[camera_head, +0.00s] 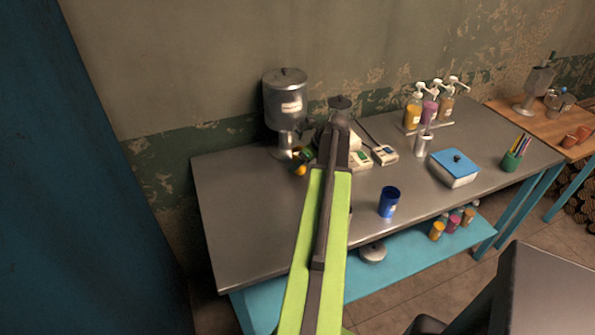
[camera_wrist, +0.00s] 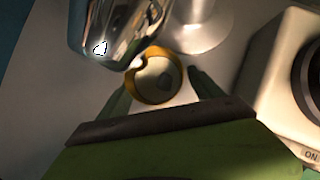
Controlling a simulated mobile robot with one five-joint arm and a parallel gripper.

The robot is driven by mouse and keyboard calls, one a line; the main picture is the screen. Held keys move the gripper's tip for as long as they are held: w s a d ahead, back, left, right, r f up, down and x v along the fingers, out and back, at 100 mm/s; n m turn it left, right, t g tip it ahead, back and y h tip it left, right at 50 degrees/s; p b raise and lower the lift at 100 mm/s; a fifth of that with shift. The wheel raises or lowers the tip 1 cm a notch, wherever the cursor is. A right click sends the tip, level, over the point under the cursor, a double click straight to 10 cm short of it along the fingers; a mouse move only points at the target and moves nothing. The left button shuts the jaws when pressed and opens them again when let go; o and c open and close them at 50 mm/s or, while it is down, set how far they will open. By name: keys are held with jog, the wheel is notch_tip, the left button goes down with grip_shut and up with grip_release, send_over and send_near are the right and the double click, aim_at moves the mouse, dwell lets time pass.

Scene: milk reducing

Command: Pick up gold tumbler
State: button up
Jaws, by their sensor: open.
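The gold tumbler (camera_wrist: 163,53) shows in the wrist view as a round gold rim with a pale inside. It sits between the two green fingers of my gripper (camera_wrist: 158,88), with a finger on each side. I cannot tell whether they touch it. In the head view a small part of the gold tumbler (camera_head: 299,171) shows at the left of my gripper (camera_head: 300,156), near the foot of the metal dispenser. My gripper is open. My arm hides part of the area beside it.
The metal dispenser (camera_head: 286,102) stands close behind the tumbler. In the wrist view shiny metal (camera_wrist: 115,25) hangs close above it, and a white device (camera_wrist: 285,85) is at right. A blue tumbler (camera_head: 389,202) stands on the grey table (camera_head: 240,225), whose front left is clear.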

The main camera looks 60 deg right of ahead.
jog(key=shift+x, duration=0.95)
jog(key=shift+r, duration=0.15)
grip_shut()
